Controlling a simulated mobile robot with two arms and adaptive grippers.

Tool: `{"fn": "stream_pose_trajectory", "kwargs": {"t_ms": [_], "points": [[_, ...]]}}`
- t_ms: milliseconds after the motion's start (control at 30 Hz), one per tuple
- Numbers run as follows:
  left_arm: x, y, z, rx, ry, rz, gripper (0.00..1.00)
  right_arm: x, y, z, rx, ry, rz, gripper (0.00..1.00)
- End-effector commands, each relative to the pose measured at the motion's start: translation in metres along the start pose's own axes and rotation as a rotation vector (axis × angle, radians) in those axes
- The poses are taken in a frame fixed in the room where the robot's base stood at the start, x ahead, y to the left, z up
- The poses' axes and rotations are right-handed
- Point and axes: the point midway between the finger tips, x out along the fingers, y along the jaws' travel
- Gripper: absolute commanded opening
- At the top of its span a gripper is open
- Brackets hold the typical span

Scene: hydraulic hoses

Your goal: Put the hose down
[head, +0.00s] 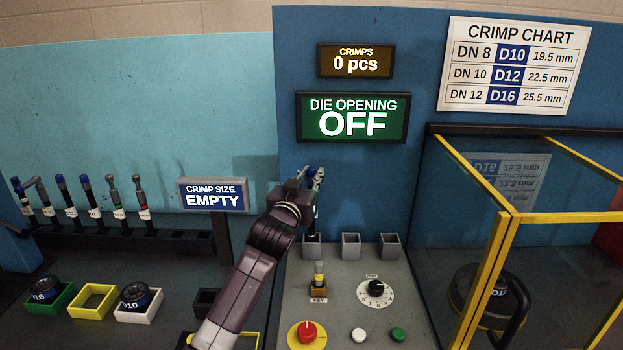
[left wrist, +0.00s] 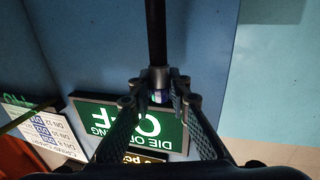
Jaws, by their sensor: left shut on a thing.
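My left gripper (head: 311,179) is shut on a hose (head: 313,217), held upright in front of the blue panel. In the left wrist view the gripper (left wrist: 158,98) grips the hose at a grey end fitting, and the black hose (left wrist: 157,35) runs to the top edge. Two more grey holders, a middle one (head: 351,246) and a right one (head: 389,246), look empty. My right gripper is not in view.
Several hoses (head: 90,203) stand in a dark rack at left. Die trays in green (head: 62,302), yellow (head: 93,312) and white (head: 152,313) lie before it. A red button (head: 307,332) and a dial (head: 376,289) are on the panel. A yellow-framed guard (head: 505,230) stands at right.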

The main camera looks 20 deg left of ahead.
Motion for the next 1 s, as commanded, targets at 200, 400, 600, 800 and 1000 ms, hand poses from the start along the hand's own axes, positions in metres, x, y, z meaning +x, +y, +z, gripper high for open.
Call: {"fn": "stream_pose_trajectory", "kwargs": {"t_ms": [200, 400, 600, 800, 1000], "points": [[0.000, 0.000, 0.009, -0.001, 0.007, 0.001, 0.00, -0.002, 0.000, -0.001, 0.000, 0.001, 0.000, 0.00], [0.000, 0.000, 0.010, -0.001, 0.007, 0.001, 0.00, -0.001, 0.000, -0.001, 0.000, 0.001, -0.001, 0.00], [0.000, 0.000, 0.015, -0.001, 0.002, 0.000, 0.28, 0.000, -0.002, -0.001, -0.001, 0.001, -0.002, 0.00], [0.000, 0.000, 0.015, -0.001, 0.002, 0.000, 0.34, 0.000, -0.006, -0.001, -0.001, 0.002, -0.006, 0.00], [0.000, 0.000, 0.010, 0.000, 0.003, 0.000, 0.34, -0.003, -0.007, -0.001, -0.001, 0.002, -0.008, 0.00]]}}
